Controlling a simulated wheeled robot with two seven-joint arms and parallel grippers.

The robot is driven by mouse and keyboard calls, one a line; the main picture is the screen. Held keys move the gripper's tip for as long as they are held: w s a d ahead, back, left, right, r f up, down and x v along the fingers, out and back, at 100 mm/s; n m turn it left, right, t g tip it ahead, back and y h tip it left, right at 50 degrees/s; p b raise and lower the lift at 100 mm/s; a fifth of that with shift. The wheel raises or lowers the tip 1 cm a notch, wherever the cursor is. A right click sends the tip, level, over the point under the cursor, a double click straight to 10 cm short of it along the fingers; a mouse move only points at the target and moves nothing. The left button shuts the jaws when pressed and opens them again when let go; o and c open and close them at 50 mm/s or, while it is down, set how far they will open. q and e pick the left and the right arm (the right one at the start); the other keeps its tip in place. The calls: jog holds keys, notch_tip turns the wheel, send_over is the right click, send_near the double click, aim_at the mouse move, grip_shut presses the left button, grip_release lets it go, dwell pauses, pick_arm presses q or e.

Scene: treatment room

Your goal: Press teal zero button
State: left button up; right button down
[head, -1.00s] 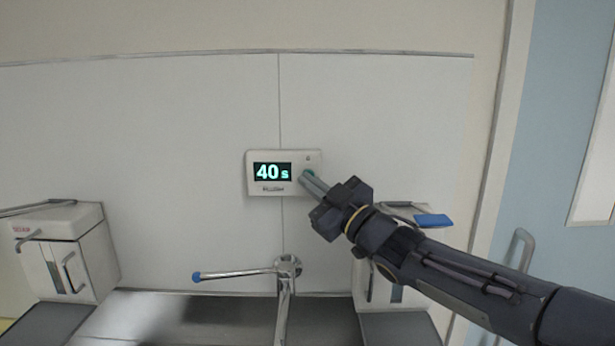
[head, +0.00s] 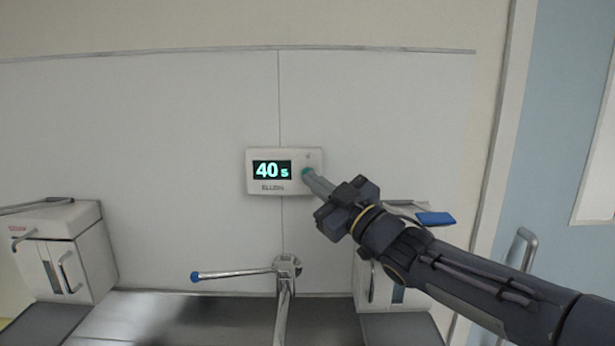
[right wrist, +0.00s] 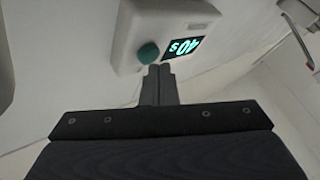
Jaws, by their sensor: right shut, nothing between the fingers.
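A white timer box (head: 252,184) is fixed on the wall panel, with a dark display reading "40 s" in teal digits. The round teal button (head: 308,173) is on the right part of its face; it also shows in the right wrist view (right wrist: 148,52). My right gripper (head: 310,178) is shut and empty, its fingertips beside the lower right of the button in the head view. In the right wrist view the fingertips (right wrist: 160,70) are just beside the button; I cannot tell whether they touch it. My left gripper is not in view.
A chrome tap (head: 284,266) with a blue-tipped lever stands over a steel sink below the timer. White dispensers stand on both sides, the left one (head: 85,265) in clear view. A dispenser with a blue lever (head: 435,219) is partly behind my right arm.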

jog(key=shift+w+d, duration=0.1)
jog(key=shift+d, duration=0.1)
jog(key=s+b, duration=0.1)
jog(key=s, duration=0.1)
jog(key=s+b, duration=0.2)
jog(key=s, duration=0.1)
jog(key=shift+a+f, duration=0.1)
jog(key=shift+a, duration=0.1)
dwell(0.5)
